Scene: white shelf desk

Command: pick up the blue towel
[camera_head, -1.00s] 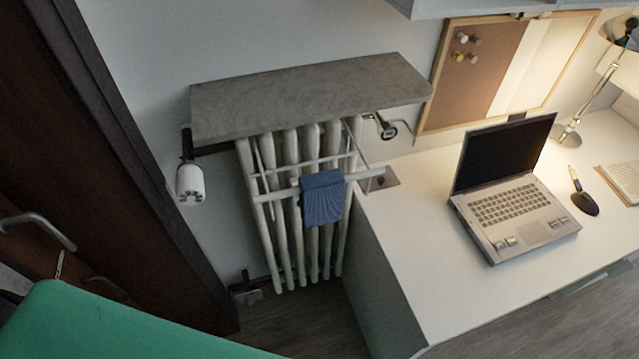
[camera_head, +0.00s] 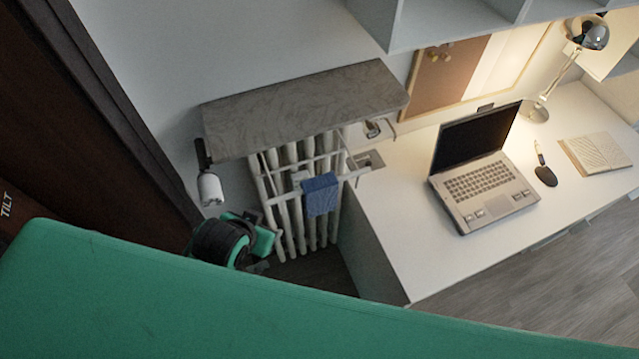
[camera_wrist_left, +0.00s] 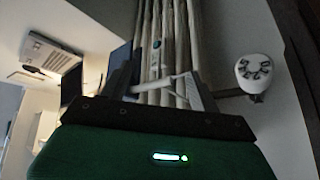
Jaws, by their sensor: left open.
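The blue towel (camera_head: 321,194) hangs folded over a bar of the light drying rack (camera_head: 350,175) in front of the radiator. A dark bluish patch beside the radiator columns in the left wrist view looks like the towel, but it is dim and partly covered. My left gripper (camera_wrist_left: 160,78) is open and points at the radiator; I see nothing held between its fingers. In the head view my left wrist (camera_head: 232,240) is low and left of the towel, apart from it, with the fingertips mostly hidden. My right gripper is not in view.
The radiator (camera_head: 300,235) stands under a grey stone shelf (camera_head: 305,105). A white valve knob (camera_head: 210,189) sticks out on its left, also in the left wrist view (camera_wrist_left: 254,72). The white desk (camera_head: 390,225) with a laptop (camera_head: 485,190) borders the right. A dark door frame is left.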

